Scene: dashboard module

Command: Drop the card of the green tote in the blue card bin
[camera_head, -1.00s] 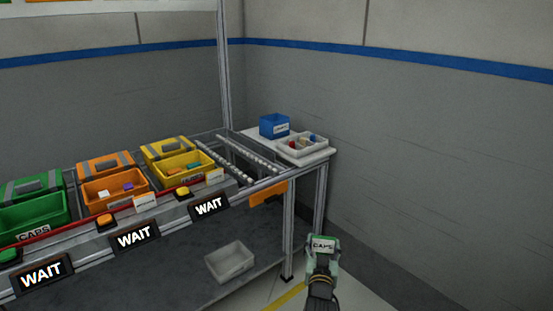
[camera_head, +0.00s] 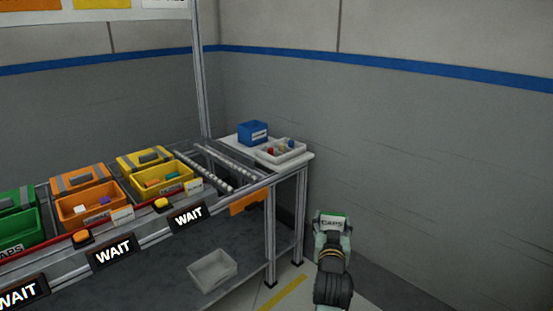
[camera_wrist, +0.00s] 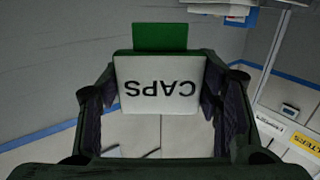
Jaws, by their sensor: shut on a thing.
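My gripper (camera_head: 333,222) is shut on a white card marked CAPS with a green top edge, at the lower right of the head view. The card (camera_wrist: 160,88) shows upside down between the two fingers in the wrist view. The blue card bin (camera_head: 253,133) stands on the white shelf at the far end of the bench, up and left of my gripper and well apart from it. The green tote (camera_head: 15,232) is cut off at the left edge of the head view.
A white tray (camera_head: 281,151) with small coloured parts sits beside the blue bin. An orange tote (camera_head: 90,207) and a yellow tote (camera_head: 163,179) stand along the bench. A grey bin (camera_head: 212,270) lies on the lower shelf. The floor right of the bench looks clear.

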